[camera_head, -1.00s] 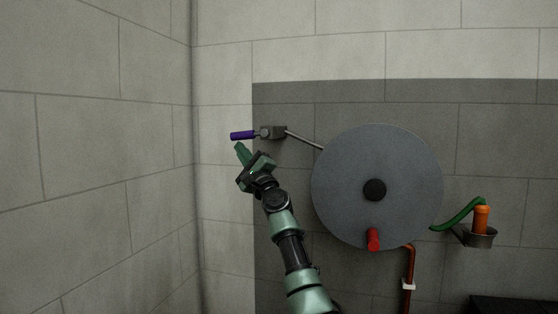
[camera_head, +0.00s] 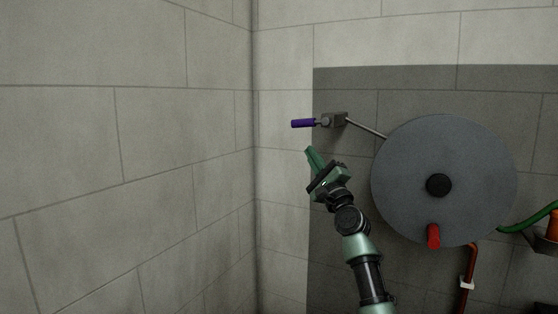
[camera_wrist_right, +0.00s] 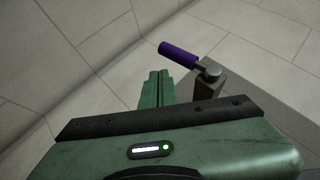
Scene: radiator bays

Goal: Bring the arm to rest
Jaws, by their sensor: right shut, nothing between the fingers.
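My right gripper (camera_head: 312,156) is raised in front of the wall, just below the valve with a purple handle (camera_head: 303,123). Its fingers are together with nothing between them. In the right wrist view the closed fingers (camera_wrist_right: 157,88) point up the picture, and the purple handle (camera_wrist_right: 179,55) shows beyond them to the right. The fingers look apart from the handle. My right arm (camera_head: 362,255) comes up from the bottom of the head view. My left gripper is not in view.
A large grey disc (camera_head: 410,170) with a black hub (camera_head: 438,185) and a red handle (camera_head: 433,236) is right of my arm. A red-brown pipe (camera_head: 471,270) runs below it. A green hose (camera_head: 530,219) and an orange item (camera_head: 553,225) are at the right edge. The left wall (camera_head: 120,150) is bare.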

